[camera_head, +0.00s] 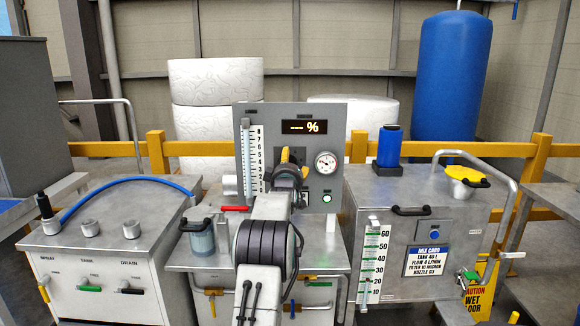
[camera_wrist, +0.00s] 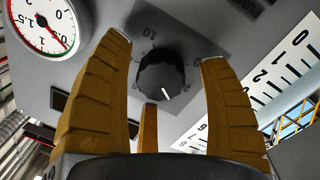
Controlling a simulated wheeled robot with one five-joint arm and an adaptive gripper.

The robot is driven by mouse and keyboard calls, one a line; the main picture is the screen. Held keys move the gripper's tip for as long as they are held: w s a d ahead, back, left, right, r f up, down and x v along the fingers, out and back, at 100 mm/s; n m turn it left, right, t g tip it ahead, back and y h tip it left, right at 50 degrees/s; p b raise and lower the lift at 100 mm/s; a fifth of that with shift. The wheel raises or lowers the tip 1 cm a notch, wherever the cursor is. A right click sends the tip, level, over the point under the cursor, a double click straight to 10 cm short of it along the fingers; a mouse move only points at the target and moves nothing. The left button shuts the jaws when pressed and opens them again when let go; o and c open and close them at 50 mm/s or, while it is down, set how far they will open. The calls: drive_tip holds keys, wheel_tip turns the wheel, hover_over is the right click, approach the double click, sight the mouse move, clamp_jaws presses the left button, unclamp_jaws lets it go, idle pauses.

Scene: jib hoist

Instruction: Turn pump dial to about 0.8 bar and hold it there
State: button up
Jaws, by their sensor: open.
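The black dial (camera_wrist: 165,78) sits on the grey panel (camera_head: 245,110), with a white pointer mark toward its lower right and scale numbers around it. In the head view my arm and gripper mostly hide it. My gripper (camera_wrist: 166,48) is open, with its yellow-brown fingers on either side of the dial and a third finger below. Gaps show between the fingers and the dial, so I see no contact. The gripper also shows in front of the panel in the head view (camera_head: 294,161). The round gauge (camera_head: 326,162) has a red needle, seen larger in the wrist view (camera_wrist: 40,22).
The panel carries a display (camera_head: 303,127) reading dashes and a percent sign, a lit green button (camera_head: 327,198) and a scaled tube (camera_head: 249,158). A mix tank (camera_head: 400,205) stands right and a valve cabinet (camera_head: 95,265) left. A red-handled lever (camera_head: 234,208) sits below the panel.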

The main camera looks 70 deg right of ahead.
drive_tip(key=c, duration=1.2)
